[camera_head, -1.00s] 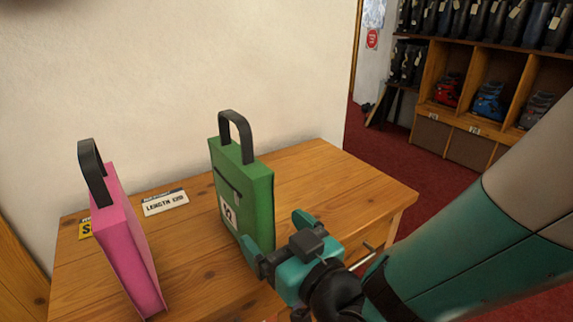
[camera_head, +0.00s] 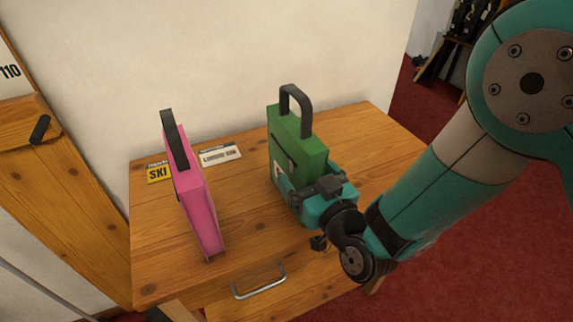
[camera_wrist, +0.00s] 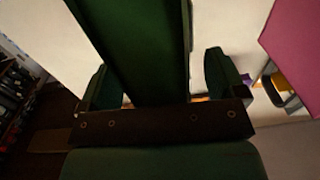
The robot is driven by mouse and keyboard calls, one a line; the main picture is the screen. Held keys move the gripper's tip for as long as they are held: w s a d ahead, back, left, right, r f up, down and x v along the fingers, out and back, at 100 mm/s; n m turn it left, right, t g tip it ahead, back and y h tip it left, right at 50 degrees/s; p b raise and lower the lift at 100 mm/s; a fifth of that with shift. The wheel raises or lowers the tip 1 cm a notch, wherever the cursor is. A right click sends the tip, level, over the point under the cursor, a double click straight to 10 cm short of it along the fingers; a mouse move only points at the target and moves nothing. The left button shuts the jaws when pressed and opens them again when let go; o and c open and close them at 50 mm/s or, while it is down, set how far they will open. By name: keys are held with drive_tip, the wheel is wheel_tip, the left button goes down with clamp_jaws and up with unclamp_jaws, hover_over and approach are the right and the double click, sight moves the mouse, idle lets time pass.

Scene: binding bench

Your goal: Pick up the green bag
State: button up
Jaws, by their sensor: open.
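The green bag (camera_head: 300,140) stands upright on the wooden bench, its dark handle loop on top. My gripper (camera_head: 312,188) is at the lower front of the bag in the head view and hides part of it. In the wrist view the green bag (camera_wrist: 135,45) runs between the two open fingers of my gripper (camera_wrist: 165,80), one on each side. A gap shows between the right finger and the bag; contact on the left side is hard to tell.
A pink bag (camera_head: 198,205) with a dark handle stands to the left on the bench (camera_head: 250,232). A yellow card (camera_head: 158,174) and a white label card (camera_head: 220,155) lie behind. A drawer handle (camera_head: 259,284) is on the front. Bare wood lies between the bags.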

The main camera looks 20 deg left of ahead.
drive_tip(key=shift+s+a, duration=0.1)
drive_tip(key=c, duration=1.4)
drive_tip(key=shift+o, duration=0.2)
drive_tip(key=shift+r, duration=0.1)
